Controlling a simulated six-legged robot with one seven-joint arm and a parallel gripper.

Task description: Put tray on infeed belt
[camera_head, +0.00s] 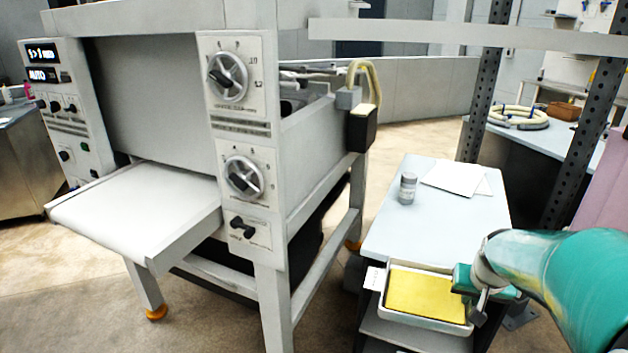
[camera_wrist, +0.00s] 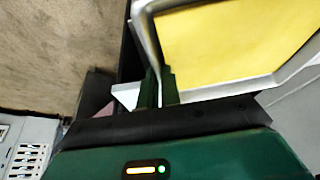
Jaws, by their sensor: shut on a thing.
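The tray (camera_head: 400,313) is white with a yellow sheet (camera_head: 425,292) lying in it. In the head view it is at the lower right, at the front end of the side table. My gripper (camera_head: 470,296) is at the tray's right side. In the wrist view my gripper (camera_wrist: 158,88) is shut on the rim of the tray (camera_wrist: 215,92), with its fingers on both sides of the wall. The infeed belt (camera_head: 140,205) is a pale flat bed sticking out of the sheeter at the left, empty. It is apart from the tray.
The sheeter's control panel (camera_head: 240,150) with knobs stands between belt and tray. A grey jar (camera_head: 407,188) and papers (camera_head: 456,178) are on the side table (camera_head: 385,235). A dark perforated post (camera_head: 485,85) rises behind. Open floor (camera_head: 215,315) lies in front of the machine.

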